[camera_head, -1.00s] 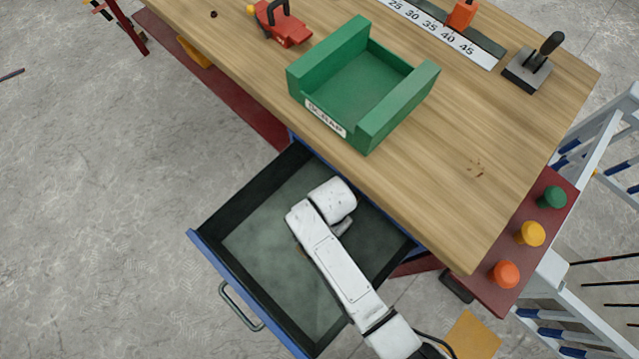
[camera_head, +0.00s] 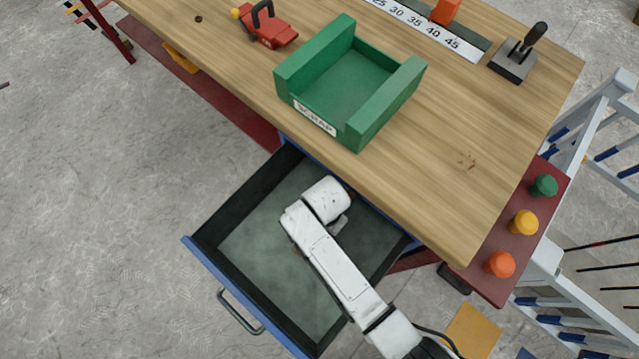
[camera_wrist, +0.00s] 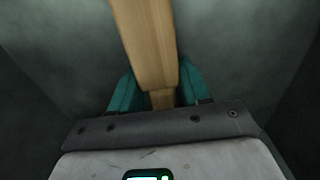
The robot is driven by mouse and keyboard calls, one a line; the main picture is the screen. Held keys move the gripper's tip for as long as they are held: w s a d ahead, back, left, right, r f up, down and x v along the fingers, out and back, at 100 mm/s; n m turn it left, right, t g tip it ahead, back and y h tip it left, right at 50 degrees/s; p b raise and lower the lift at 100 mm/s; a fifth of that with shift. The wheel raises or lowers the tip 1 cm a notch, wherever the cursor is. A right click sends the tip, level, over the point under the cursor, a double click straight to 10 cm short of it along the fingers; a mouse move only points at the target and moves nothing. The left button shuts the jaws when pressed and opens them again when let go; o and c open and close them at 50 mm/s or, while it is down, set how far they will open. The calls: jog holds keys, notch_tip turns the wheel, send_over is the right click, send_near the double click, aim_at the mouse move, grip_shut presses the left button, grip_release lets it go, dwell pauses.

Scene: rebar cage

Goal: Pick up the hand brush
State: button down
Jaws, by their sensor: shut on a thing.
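The hand brush (camera_wrist: 146,45) shows in the wrist view as a light wooden bar running from the top edge down between the fingers. My gripper (camera_wrist: 156,88) has its teal fingers on both sides of the wood and is shut on it. Bristles cannot be made out in the wrist view. In the head view my white arm reaches into the open drawer (camera_head: 255,245) and hides the brush and the fingers. I cannot tell whether the brush touches the drawer floor.
The wooden bench top (camera_head: 440,130) overhangs the drawer's back. A green scrap bin (camera_head: 300,85) stands on it near the edge. A red clamp (camera_head: 268,28) and a lever box (camera_head: 513,60) lie farther back. Coloured knobs (camera_head: 523,222) sit at the right. The drawer's left part is clear.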

jog(key=shift+r, duration=0.15)
jog(key=shift+r, duration=0.25)
notch_tip(320, 180, up, 2)
jog(key=shift+r+p, duration=0.1)
jog(key=shift+p, duration=0.3)
jog(key=s+d+r+p, duration=0.2)
jog(key=s+d+r, duration=0.3)
jog(key=s+r, duration=0.5)
jog(key=s, duration=0.3)
jog(key=shift+p, duration=0.3)
